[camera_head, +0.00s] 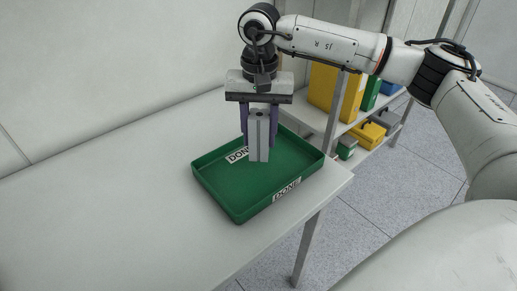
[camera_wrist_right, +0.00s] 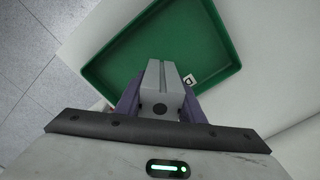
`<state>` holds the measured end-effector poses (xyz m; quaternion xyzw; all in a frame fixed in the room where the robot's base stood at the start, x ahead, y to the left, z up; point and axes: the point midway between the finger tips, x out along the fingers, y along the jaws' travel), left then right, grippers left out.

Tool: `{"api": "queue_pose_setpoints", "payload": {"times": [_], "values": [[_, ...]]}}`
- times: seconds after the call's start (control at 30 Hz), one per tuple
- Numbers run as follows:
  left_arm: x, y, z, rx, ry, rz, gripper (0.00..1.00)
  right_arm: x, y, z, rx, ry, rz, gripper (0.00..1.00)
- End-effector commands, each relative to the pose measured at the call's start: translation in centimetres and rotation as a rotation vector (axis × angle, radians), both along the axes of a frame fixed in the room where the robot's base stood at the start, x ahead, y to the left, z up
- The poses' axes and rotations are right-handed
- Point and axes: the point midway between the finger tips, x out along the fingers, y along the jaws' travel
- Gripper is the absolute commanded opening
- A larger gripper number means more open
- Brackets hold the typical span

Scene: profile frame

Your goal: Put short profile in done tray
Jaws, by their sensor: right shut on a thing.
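The short profile (camera_head: 258,136) is a grey slotted metal bar, held upright. My right gripper (camera_head: 260,132) is shut on it, with a purple finger on each side. In the right wrist view the profile (camera_wrist_right: 161,90) sits between the fingers of the right gripper (camera_wrist_right: 160,104). The green done tray (camera_head: 215,196) lies below, with "DONE" labels; it also shows in the right wrist view (camera_wrist_right: 110,68). The profile is over the tray's inside; I cannot tell whether its lower end touches the floor. My left gripper is not in view.
The tray stands near the right end of a white table (camera_head: 110,210), whose left part is clear. Behind and right of it is a shelf (camera_head: 312,118) with yellow bins (camera_head: 369,135). A wall runs along the back.

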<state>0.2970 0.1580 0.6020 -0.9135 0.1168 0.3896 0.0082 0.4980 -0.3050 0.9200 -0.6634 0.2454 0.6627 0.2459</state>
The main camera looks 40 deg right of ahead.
Motion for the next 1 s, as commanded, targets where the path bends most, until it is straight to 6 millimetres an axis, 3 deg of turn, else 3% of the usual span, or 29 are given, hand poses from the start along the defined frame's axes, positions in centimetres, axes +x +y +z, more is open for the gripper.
{"api": "queue_pose_setpoints", "payload": {"times": [0.23, 0.7, 0.73, 0.8, 1.0], "values": [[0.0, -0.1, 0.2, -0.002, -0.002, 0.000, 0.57, -0.1, 0.0, -3.9, -0.001, 0.002, 0.001, 0.07], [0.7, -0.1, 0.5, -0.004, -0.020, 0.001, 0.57, -0.1, 0.0, -5.0, 0.000, 0.000, 0.001, 0.07], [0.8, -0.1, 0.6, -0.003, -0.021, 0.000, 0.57, -0.1, 0.0, -4.9, 0.000, 0.001, 0.001, 0.40], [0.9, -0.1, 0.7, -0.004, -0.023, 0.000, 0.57, -0.1, 0.0, -4.9, 0.000, 0.001, 0.001, 0.52], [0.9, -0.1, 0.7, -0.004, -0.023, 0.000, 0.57, -0.1, 0.0, -4.8, 0.000, 0.001, 0.002, 0.54]]}}
